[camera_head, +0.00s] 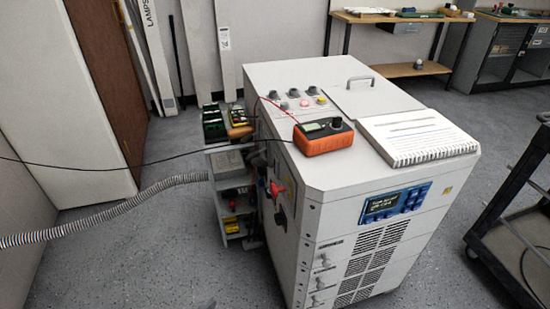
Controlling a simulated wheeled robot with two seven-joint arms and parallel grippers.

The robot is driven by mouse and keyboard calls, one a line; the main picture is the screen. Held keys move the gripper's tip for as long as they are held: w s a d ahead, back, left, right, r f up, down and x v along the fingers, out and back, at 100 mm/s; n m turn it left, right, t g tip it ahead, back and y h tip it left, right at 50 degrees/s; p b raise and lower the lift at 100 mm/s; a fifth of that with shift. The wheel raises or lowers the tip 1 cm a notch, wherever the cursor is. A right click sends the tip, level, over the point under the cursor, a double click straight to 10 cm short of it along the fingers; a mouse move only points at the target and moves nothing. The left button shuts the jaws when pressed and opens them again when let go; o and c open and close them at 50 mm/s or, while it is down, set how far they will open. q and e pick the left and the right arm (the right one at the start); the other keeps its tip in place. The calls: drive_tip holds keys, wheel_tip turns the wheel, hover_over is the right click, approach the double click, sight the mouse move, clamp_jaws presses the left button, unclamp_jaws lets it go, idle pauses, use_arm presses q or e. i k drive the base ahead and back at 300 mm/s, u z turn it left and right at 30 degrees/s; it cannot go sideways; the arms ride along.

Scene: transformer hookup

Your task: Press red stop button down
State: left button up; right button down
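A white transformer cabinet (310,190) stands in the middle of the head view. Its top carries a row of grey knobs (293,93) near the back left, with smaller buttons in front of them. One small button (284,105) looks reddish, but it is too small to tell its exact shape or whether it is pressed. A larger red knob or handle (277,190) sits on the cabinet's left side face. Which of these is the stop button I cannot tell. Neither of my grippers shows in the view.
An orange meter (323,138) with leads and a spiral notebook (417,138) lie on the cabinet top. A small shelf cart (232,190) stands against its left side, where a ribbed hose (100,209) runs. A dark cart (512,215) stands at right. Floor is clear between.

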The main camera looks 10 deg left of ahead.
sight(274, 191)
drive_tip(key=u, duration=1.15)
drive_tip(key=k, duration=0.9)
drive_tip(key=z, duration=0.9)
drive_tip(key=i, duration=1)
drive_tip(key=z, duration=0.05)
